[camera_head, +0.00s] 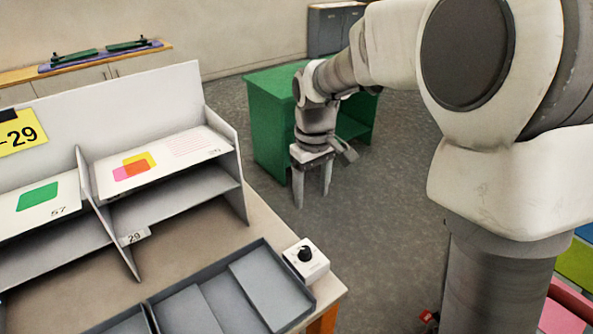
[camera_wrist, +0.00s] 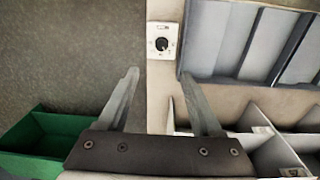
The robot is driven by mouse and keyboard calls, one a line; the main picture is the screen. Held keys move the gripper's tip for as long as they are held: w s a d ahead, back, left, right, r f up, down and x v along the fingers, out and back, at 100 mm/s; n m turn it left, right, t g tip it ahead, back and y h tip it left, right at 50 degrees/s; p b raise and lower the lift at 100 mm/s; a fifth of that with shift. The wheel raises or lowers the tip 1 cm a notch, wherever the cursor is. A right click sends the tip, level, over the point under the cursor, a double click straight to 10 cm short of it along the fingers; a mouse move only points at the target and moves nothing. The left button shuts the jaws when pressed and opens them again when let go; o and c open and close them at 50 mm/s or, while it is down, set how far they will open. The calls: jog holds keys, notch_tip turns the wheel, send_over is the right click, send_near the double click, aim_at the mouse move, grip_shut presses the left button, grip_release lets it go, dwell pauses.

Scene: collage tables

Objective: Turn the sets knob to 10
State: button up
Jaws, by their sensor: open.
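The sets knob (camera_head: 305,254) is a small black dial on a white square box (camera_head: 317,264) at the right front corner of the table, beside the grey tray. In the wrist view the knob (camera_wrist: 162,44) sits on its white plate near the top centre, beyond my fingers. Its markings are too small to read. My gripper (camera_head: 313,190) is open and empty, pointing down over the floor side, behind the knob box and apart from it. In the wrist view my gripper (camera_wrist: 167,100) has its two fingers spread, with the table edge between them.
A grey divided tray (camera_head: 146,302) lies left of the knob. A white pigeonhole shelf (camera_head: 150,95) with printed cards stands behind it on the table (camera_head: 258,215). A green desk (camera_head: 268,120) stands beyond my gripper. Open floor (camera_head: 385,230) lies right of the table.

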aim_at(306, 249)
jog(key=f+b, duration=0.1)
jog(key=f, duration=1.2)
jog(key=w+f+b, duration=0.1)
jog(key=f, duration=0.5)
jog(key=shift+w+a+f+b, duration=0.1)
jog(key=shift+a+f+b, duration=0.15)
jog(key=shift+a+b, duration=0.15)
grip_shut()
